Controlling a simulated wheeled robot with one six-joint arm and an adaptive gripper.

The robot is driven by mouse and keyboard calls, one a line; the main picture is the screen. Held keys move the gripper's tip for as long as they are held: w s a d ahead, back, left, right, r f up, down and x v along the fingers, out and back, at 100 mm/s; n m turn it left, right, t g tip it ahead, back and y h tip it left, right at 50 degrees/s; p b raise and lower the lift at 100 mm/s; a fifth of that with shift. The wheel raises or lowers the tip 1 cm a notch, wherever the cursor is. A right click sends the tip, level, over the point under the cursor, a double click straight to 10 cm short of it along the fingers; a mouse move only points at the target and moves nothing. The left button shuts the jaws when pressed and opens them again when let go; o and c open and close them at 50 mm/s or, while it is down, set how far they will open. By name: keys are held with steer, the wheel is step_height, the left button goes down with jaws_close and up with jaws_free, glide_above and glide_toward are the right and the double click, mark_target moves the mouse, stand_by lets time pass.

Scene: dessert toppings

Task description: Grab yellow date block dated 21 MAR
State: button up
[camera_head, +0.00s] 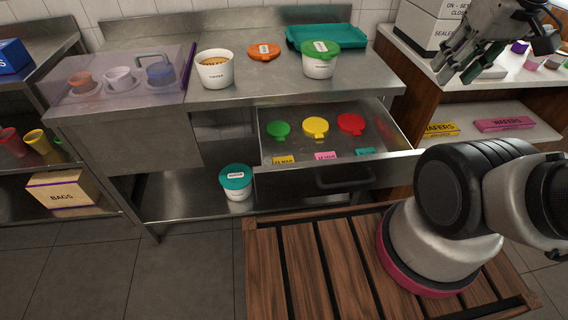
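A yellow date block (283,160) lies in the open drawer at its front left, partly hidden by the drawer front. Its small print ends in MAR, but I cannot read the number surely. A pink block (325,156) and a teal block (364,152) lie to its right along the same front edge. My gripper (453,71) is at the upper right, high in front of the right counter and well away from the blocks. Its fingers are apart with nothing seen between them.
The drawer (385,130) also holds green (278,129), yellow (316,126) and red (351,123) scoops or lids. Tubs (215,73) (320,66) stand on the counter above. A teal-lidded tub (236,184) sits on the lower shelf, left of the drawer.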

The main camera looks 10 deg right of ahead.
steer(key=o, duration=0.8)
steer(key=w+a+f+n+g, duration=0.1)
steer(key=w+a+f+n, duration=0.3)
steer(key=w, duration=0.4)
steer(key=shift+w+a+n+y, duration=0.35)
steer(key=shift+a+n, duration=0.15)
steer(key=shift+a, duration=0.3)
steer(key=n+g, duration=0.3)
steer(key=n, duration=1)
glide_toward(282, 159)
steer(key=shift+s+d, duration=0.15)
steer(key=shift+s, duration=0.25)
steer(key=f, duration=0.6)
steer(key=a+f, duration=0.1)
steer(key=f, duration=0.1)
steer(key=shift+f, duration=0.4)
